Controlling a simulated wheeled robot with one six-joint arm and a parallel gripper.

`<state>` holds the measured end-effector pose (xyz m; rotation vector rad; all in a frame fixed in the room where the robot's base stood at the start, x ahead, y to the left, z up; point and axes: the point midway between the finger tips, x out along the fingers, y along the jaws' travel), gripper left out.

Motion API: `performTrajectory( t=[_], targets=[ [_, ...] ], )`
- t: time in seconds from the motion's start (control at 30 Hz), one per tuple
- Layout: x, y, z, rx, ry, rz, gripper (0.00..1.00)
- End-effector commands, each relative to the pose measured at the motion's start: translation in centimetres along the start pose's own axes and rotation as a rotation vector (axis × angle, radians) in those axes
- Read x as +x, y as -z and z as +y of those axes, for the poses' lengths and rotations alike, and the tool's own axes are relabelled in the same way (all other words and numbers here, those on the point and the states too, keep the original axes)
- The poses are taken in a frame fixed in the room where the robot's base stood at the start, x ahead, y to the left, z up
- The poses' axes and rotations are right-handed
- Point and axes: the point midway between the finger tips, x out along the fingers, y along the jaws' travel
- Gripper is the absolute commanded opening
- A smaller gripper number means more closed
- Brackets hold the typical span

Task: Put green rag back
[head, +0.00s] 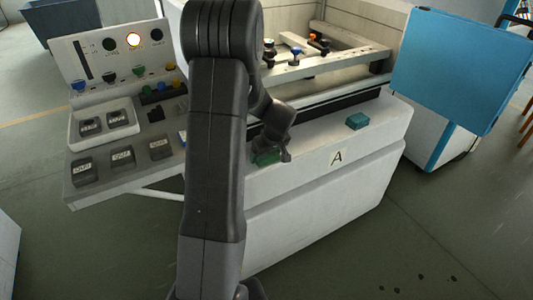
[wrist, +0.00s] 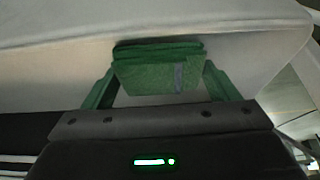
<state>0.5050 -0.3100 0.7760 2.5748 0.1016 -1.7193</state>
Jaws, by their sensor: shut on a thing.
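The green rag (wrist: 160,76) is a folded dark green cloth with a grey stripe near one side. It sits between the two green fingers of my gripper (wrist: 162,84) in the wrist view, and my gripper is shut on it. Behind it is a pale wall or surface; I cannot tell whether the rag touches it. In the head view my gripper (head: 272,156) is at the front edge of the white machine (head: 310,180), left of the label A (head: 338,157). A green patch shows there, mostly hidden by my arm.
A teal block (head: 357,121) lies on the machine's front ledge, right of my gripper. A control panel (head: 115,70) with buttons and several labelled dark blocks stands left. A blue panel (head: 455,75) stands at the right. The front floor is clear.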

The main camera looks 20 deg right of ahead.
Motion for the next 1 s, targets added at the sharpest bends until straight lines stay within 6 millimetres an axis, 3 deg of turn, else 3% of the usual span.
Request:
performTrajectory(
  t=[0.07, 0.1, 0.2, 0.57, 1.0],
  targets=[
    [0.3, -0.1, 0.0, 0.0, 0.0, 0.0, 0.56],
    [0.3, -0.1, 0.0, 0.0, 0.0, 0.0, 0.83],
    [0.2, -0.1, 0.0, 0.0, 0.0, 0.0, 1.0],
    [-0.6, 0.1, 0.0, 0.0, -0.001, 0.001, 1.0],
    [-8.9, 0.1, 0.1, 0.001, -0.002, 0.003, 1.0]
  ],
)
